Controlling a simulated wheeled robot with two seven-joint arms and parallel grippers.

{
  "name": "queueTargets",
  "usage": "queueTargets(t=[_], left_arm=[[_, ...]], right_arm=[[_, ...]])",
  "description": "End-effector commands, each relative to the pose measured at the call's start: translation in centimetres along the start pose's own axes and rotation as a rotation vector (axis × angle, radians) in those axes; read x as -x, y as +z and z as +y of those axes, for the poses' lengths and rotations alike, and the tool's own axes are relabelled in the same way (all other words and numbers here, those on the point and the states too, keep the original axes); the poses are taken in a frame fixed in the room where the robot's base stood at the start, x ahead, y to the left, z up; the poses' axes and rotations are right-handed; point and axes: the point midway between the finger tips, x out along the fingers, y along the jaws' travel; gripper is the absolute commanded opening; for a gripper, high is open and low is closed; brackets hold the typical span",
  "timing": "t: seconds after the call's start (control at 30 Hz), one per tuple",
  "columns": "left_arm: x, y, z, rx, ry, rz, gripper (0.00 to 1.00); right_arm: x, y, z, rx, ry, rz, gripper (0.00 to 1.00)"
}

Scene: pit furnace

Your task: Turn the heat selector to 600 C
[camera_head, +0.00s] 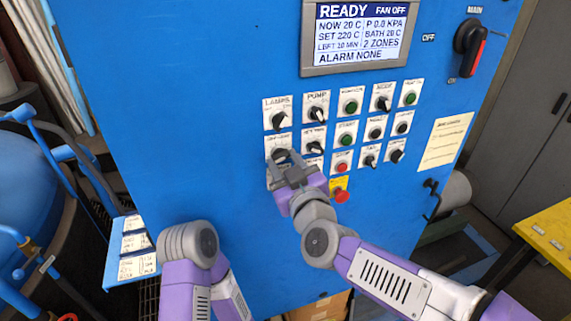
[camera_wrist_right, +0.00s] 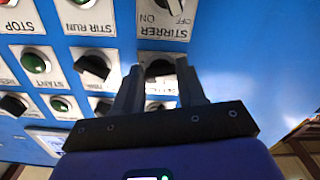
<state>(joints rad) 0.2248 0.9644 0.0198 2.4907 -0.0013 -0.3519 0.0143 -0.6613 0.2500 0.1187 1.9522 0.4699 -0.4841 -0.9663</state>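My right gripper (camera_head: 284,160) is at the left column of the blue panel, over the second-row black knob (camera_head: 277,154). In the right wrist view, the fingers of my right gripper (camera_wrist_right: 159,78) are apart, one on each side of this knob (camera_wrist_right: 158,69). I cannot make out contact with it. Its label is partly hidden and too blurred to read, so I cannot confirm which knob is the heat selector. The display (camera_head: 352,37) reads READY, FAN OFF, NOW 20 C, SET 220 C and ALARM NONE. My left arm is low on the left; its gripper is not visible.
Several labelled knobs and green or red buttons sit close around the gripper, including the STIRRER knob (camera_wrist_right: 160,5). A red stop button (camera_head: 341,195) is just below right. The main switch (camera_head: 469,44) is at top right. The lower panel is clear.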

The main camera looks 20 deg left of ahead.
Motion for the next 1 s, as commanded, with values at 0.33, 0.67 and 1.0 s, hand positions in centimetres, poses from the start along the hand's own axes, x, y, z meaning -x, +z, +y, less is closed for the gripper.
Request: queueTargets(t=[0.33,0.67,1.0], left_arm=[[-0.1,0.0,0.0,0.000,0.000,0.000,0.43],[-0.8,0.0,-0.3,0.000,0.000,0.000,0.43],[-1.9,-0.1,-0.7,0.000,0.000,0.000,0.43]], right_arm=[[0.0,0.0,0.0,-0.026,0.000,0.000,0.10],[0.0,0.1,-0.1,-0.218,0.001,0.000,0.10],[0.0,0.1,-0.3,-0.539,0.000,0.000,0.10]])
